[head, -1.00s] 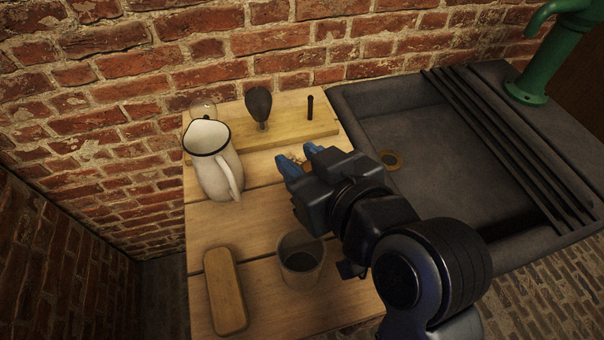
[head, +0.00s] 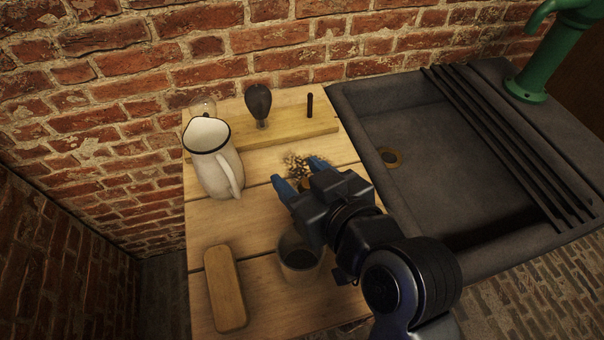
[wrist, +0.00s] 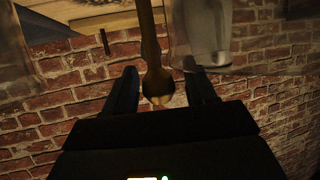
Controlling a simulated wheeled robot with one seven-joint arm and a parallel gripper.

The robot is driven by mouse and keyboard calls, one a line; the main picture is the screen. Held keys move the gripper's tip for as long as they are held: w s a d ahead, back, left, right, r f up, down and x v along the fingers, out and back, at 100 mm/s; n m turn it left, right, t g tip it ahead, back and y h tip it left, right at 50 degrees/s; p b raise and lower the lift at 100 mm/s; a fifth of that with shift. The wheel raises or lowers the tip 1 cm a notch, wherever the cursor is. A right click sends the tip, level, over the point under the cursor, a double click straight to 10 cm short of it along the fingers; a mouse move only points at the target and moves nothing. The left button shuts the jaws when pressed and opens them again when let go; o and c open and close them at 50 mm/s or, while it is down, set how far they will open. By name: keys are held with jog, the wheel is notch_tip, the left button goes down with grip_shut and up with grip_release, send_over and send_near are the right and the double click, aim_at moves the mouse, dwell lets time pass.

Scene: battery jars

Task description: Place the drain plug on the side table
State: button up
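My gripper (head: 295,171) is over the wooden side table (head: 262,225), its blue fingers apart. In the wrist view its fingers (wrist: 161,78) stand either side of a brownish rod with a rounded end (wrist: 156,84), with gaps on both sides. In the head view a small brown part (head: 306,184) shows between the fingers, with a dark bristly patch (head: 298,163) just beyond them. I cannot tell whether this is the drain plug. A brass ring with a darker middle (head: 389,157) sits in the sink floor; whether a plug is in it is unclear.
A white jug (head: 212,165) stands left of my gripper. A grey cup (head: 299,262) is close under my arm, beside a wooden block (head: 225,288). A raised board (head: 290,130) with a dark knobbed thing (head: 258,102) lies along the wall. The stone sink (head: 430,150) is right.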

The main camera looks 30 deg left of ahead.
jog(key=shift+r, duration=0.2)
jog(key=shift+s+d, duration=0.15)
jog(key=shift+d, duration=0.15)
jog(key=b+v, duration=0.1)
jog(key=v, duration=1)
jog(key=shift+d, duration=0.15)
jog(key=s+d+f+m+t+h, duration=0.25)
jog(key=d+f+m, duration=0.2)
jog(key=d, duration=0.45)
jog(key=s+d+f+m+t+h, duration=0.1)
jog(key=d+f+m+t+h, duration=0.35)
jog(key=d, duration=0.45)
jog(key=s+d+r+m+h, duration=0.1)
jog(key=s+d, duration=0.2)
jog(key=s, duration=0.2)
jog(key=s+d+r+m+t+h, duration=0.1)
jog(key=s+d+h, duration=0.1)
jog(key=s, duration=0.4)
jog(key=s+d+r+m+t+h, duration=0.1)
jog(key=s+d+h, duration=0.1)
jog(key=s+d, duration=0.3)
jog(key=shift+s+m, duration=0.35)
jog(key=shift+m, duration=0.05)
